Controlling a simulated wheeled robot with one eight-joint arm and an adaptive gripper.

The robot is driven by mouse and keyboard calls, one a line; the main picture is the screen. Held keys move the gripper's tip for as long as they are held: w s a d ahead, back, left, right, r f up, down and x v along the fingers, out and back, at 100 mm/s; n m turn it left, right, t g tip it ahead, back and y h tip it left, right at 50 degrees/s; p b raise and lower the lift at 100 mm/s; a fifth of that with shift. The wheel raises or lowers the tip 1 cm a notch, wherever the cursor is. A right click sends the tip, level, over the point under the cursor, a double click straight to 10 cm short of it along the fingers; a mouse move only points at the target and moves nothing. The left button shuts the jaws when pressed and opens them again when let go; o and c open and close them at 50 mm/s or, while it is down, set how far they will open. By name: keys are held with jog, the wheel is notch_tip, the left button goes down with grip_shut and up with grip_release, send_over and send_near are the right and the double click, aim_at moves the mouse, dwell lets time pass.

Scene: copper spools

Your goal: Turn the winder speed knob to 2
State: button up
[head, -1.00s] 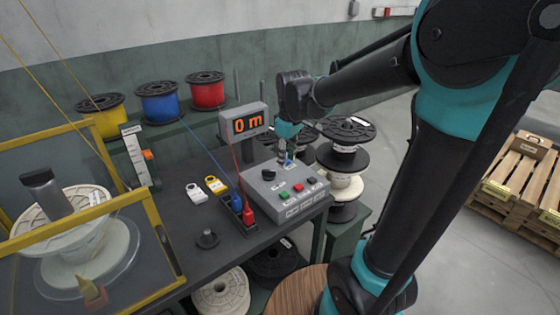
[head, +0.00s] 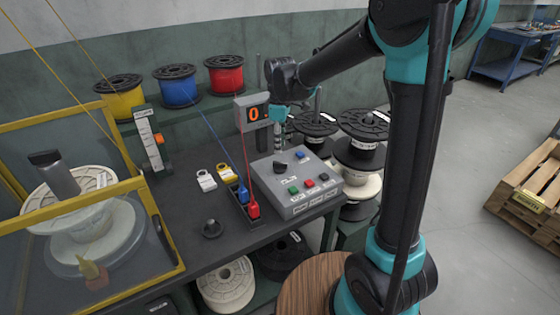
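A grey control box (head: 312,203) stands on the dark bench. A black pointer knob (head: 280,167) sits on its top at the left, with small marks beside it too small to read. A smaller blue knob (head: 300,155) sits at the back right of the top. I cannot read which one is labelled winder speed. My gripper (head: 279,149) points down near the back of the box, behind the black knob and left of the blue one, apparently touching neither. Its fingers are too small to tell open from shut.
A display (head: 243,113) showing 0 is partly covered by my gripper. Green and red buttons (head: 309,184) line the box front. A tray with red and blue connectors (head: 253,209) stands left of the box. Stacked spools (head: 359,155) are close on the right.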

aim_at(280, 160)
notch_tip(280, 160, down, 8)
jog(key=shift+r, duration=0.1)
dwell(0.4)
grip_shut()
